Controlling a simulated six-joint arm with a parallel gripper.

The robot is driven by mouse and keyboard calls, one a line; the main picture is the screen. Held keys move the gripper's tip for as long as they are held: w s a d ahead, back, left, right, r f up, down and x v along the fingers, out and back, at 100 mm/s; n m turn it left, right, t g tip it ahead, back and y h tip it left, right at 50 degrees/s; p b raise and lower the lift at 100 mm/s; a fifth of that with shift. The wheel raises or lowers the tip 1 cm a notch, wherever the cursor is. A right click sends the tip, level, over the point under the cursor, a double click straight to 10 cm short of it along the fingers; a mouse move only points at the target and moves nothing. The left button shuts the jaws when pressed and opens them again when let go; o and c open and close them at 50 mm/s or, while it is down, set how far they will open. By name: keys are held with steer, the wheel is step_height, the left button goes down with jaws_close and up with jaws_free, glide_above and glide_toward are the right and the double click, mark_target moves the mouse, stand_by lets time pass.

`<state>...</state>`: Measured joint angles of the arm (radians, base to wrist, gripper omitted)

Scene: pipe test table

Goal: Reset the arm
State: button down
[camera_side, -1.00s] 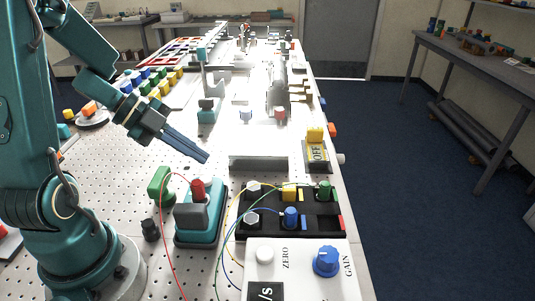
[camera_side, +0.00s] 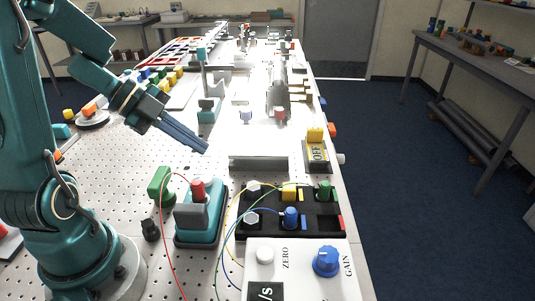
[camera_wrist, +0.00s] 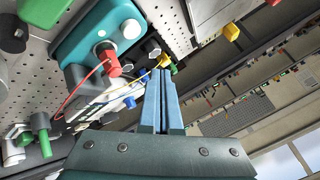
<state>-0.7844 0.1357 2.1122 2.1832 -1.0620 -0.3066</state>
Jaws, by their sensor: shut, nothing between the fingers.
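My gripper (camera_side: 205,149) is teal-blue with long fingers. It is shut and empty, held in the air above the perforated table, pointing down and right. In the wrist view my gripper (camera_wrist: 161,75) shows its two fingers together with nothing between them. Below it stands a teal block with a grey top and a red plug (camera_side: 198,189); the red plug also shows in the wrist view (camera_wrist: 108,60). My fingers are apart from it.
A black terminal board (camera_side: 262,223) with coloured plugs and looping wires lies right of the teal block. A white box with a blue GAIN knob (camera_side: 327,261) is in front. A yellow OFF switch (camera_side: 316,146) stands at the right edge. Coloured blocks (camera_side: 158,83) fill the back left.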

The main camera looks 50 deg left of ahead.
steer(key=w+d+r+n+t+y, duration=0.3)
steer(key=r+n+t, duration=0.1)
steer(key=r, duration=0.4)
steer(key=w+d+r+n+t+y, duration=0.3)
steer(key=w+r+n+t, duration=0.15)
steer(key=r, duration=0.35)
steer(key=s+d+f+n+g, duration=0.4)
steer(key=s+f+n+g, duration=0.4)
steer(key=s, duration=0.8)
step_height(320, 180, down, 4)
steer(key=shift+f+g, duration=0.1)
steer(key=shift+g, duration=0.85)
steer(key=shift+n, duration=0.25)
